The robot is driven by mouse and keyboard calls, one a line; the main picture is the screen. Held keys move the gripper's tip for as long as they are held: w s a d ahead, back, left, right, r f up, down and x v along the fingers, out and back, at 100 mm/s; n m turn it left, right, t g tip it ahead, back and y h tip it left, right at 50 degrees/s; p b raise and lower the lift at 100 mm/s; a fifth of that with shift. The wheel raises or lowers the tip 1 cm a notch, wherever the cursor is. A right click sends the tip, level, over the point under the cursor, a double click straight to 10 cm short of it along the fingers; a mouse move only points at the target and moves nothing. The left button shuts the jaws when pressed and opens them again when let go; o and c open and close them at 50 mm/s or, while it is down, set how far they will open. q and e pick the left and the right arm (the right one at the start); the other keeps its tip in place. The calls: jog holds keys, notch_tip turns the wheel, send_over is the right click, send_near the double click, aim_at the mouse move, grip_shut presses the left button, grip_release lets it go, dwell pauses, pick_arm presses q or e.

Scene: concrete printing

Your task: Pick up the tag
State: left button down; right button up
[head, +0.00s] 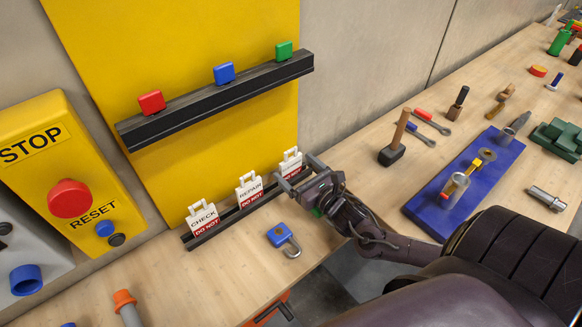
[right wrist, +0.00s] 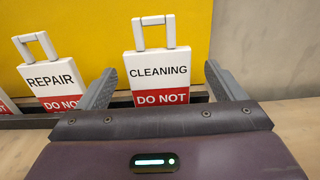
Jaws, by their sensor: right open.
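Three white tags with handle loops and red "DO NOT" bands stand in a dark rail (head: 235,212) at the foot of the yellow board. They are the CHECK tag (head: 202,217), the REPAIR tag (head: 249,189) and the CLEANING tag (head: 291,162). My right gripper (head: 299,173) is open at the CLEANING tag. In the right wrist view, the CLEANING tag (right wrist: 160,69) stands upright between the two spread fingers, with a gap on each side. The REPAIR tag (right wrist: 52,80) is left of the left finger. My left gripper is not in view.
A blue padlock (head: 279,236) lies on the wooden bench in front of the rail. A black shelf (head: 215,98) with red, blue and green blocks is above the tags. A hammer (head: 394,150) and a blue tray (head: 425,207) are to the right.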

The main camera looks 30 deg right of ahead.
aim_at(292, 166)
jog(key=w, duration=0.2)
jog(key=w+p, duration=0.1)
jog(key=w, duration=0.1)
jog(key=shift+a+r, duration=0.1)
jog(key=shift+a, duration=0.1)
jog(key=shift+w+a, duration=0.1)
jog(key=shift+w, duration=0.25)
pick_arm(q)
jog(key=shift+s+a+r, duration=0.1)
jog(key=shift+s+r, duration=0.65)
pick_arm(e)
jog(key=shift+s, duration=0.1)
jog(key=c, duration=1.1)
jog(key=shift+o, duration=0.2)
